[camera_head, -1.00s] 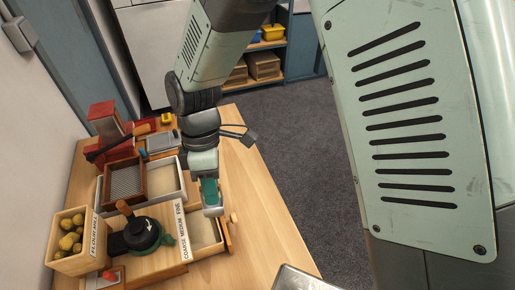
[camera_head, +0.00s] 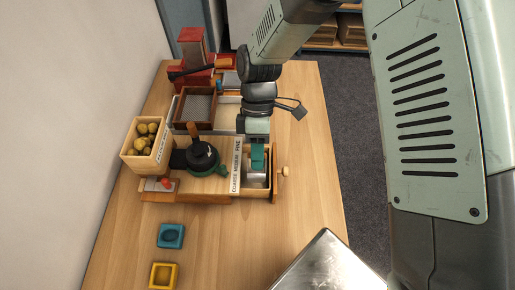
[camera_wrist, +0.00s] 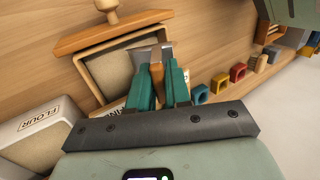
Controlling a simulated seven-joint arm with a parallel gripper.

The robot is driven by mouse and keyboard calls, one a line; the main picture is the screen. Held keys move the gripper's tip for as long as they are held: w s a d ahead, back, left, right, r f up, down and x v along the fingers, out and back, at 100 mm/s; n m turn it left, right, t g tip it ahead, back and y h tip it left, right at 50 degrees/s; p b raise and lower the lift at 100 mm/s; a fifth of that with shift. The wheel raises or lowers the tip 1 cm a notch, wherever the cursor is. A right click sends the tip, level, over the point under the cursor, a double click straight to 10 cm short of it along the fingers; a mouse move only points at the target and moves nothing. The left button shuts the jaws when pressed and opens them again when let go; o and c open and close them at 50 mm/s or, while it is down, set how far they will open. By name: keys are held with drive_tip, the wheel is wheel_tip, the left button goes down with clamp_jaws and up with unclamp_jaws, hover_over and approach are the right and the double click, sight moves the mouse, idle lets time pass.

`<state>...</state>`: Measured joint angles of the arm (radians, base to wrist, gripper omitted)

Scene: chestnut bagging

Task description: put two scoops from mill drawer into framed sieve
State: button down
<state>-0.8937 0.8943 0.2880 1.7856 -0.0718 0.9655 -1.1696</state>
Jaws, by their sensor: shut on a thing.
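The mill (camera_head: 201,155) has a round dark top with a wooden-knobbed crank. Its drawer stands pulled out to the right, and its wooden front (camera_head: 276,172) with a round knob also shows in the wrist view (camera_wrist: 115,33). Pale meal lies inside. My gripper (camera_head: 257,158), with teal fingers, is over the drawer. It is shut on the wooden handle of a metal scoop (camera_head: 256,182); the handle shows between the fingers in the wrist view (camera_wrist: 157,78). The scoop is at the drawer; its fill cannot be told. The framed sieve (camera_head: 179,108), dark wood around grey mesh, sits behind the mill.
A wooden box (camera_head: 134,150) of round yellowish things stands left of the mill. A red device (camera_head: 191,50) is at the back. A teal block (camera_head: 171,236) and yellow block (camera_head: 163,275) lie in front. The table's front middle (camera_head: 230,240) is clear.

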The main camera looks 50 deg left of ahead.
sight(257, 172)
drive_tip(key=shift+f, duration=0.5)
wheel_tip(257, 172, down, 2)
drive_tip(key=shift+f+t+y, duration=0.1)
drive_tip(key=shift+t+y, duration=0.3)
drive_tip(key=shift+t, duration=0.1)
drive_tip(key=shift+s+d+f+t+y, duration=0.1)
drive_tip(key=shift+f+t+y, duration=0.15)
drive_tip(key=shift+t+y, duration=0.3)
drive_tip(key=shift+s+d+f+t+y, duration=0.1)
drive_tip(key=shift+f+t+y, duration=0.15)
drive_tip(key=shift+t+y, duration=0.25)
drive_tip(key=shift+w+a+f+t+y, duration=0.25)
drive_tip(key=shift+w+a+t+y, duration=0.15)
drive_tip(key=shift+w+a, duration=0.55)
drive_tip(key=shift+s+d+r+t+y, duration=0.15)
drive_tip(key=shift+s+d+t+y, duration=0.1)
drive_tip(key=shift+s+d+y, duration=0.1)
drive_tip(key=shift+r+t+y, duration=0.2)
drive_tip(key=shift+t+y, duration=0.1)
drive_tip(key=shift+s+d+r, duration=0.1)
drive_tip(key=shift+r, duration=1.75)
drive_tip(key=shift+s+d+r, duration=0.1)
drive_tip(key=shift+r, duration=1.7)
